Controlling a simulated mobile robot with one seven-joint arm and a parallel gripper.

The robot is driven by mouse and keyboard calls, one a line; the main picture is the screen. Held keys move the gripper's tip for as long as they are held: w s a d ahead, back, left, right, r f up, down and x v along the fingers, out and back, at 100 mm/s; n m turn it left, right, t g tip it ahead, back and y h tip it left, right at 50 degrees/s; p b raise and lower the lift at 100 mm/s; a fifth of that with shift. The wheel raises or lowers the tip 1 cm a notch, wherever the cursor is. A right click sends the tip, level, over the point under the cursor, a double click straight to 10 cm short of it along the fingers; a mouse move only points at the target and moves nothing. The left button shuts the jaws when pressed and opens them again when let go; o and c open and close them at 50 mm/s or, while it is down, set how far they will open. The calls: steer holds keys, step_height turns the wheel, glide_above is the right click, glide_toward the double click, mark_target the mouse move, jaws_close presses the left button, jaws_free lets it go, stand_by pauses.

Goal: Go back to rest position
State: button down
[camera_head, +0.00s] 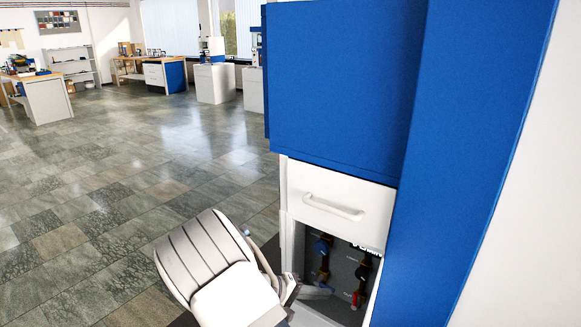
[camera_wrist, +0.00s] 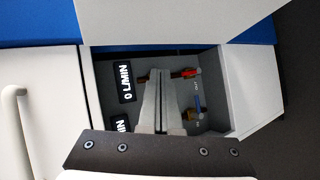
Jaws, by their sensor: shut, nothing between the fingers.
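My gripper (camera_wrist: 158,75) is shut and empty in the wrist view, its fingers pointing into an open cabinet compartment. Inside are a valve with a red handle (camera_wrist: 186,73) and a valve with a blue handle (camera_wrist: 197,106). The fingertips overlap the pipework beside the red handle; I cannot tell whether they touch it. In the head view, my gripper (camera_head: 326,287) is at the lower front of the compartment, with the blue handle (camera_head: 321,246) above it and the red handle (camera_head: 357,299) to its right.
A white drawer (camera_head: 325,212) with a bar handle sits above the compartment, under a large blue cabinet (camera_head: 345,80). A display (camera_wrist: 125,81) reads 0 L/MIN. Open tiled floor (camera_head: 110,190) lies to the left. Workbenches (camera_head: 50,100) and other machines stand far back.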

steer(key=s+d+r+m+g+y+b, duration=0.1)
steer(key=s+d+r+y, duration=0.1)
steer(key=s+r, duration=0.2)
steer(key=s+d+r+m+g+y+b, duration=0.1)
steer(key=s+d+r+y, duration=0.1)
steer(key=s+r+y, duration=0.1)
steer(key=s+d+r+m+g+y+b, duration=0.1)
steer(key=s+d+r+y, duration=0.1)
steer(key=s+r, duration=0.2)
steer(key=shift+s+d+r+m+y, duration=0.15)
steer(key=shift+s+r+m+y, duration=0.05)
steer(key=shift+r, duration=0.3)
steer(key=shift+s+d+r+m+y, duration=0.1)
steer(key=shift+s+r+m+y, duration=0.1)
steer(key=shift+r, duration=0.25)
steer(key=s+r+t+y+b, duration=0.2)
steer(key=s+r, duration=0.1)
steer(key=s, duration=0.4)
steer(key=s+r+t+y+b, duration=0.2)
steer(key=s+r, duration=0.1)
steer(key=s, duration=0.4)
step_height(320, 180, up, 16)
steer(key=p, duration=1.5)
steer(key=shift+s+p, duration=0.2)
steer(key=shift+p, duration=0.15)
steer(key=shift+f, duration=0.1)
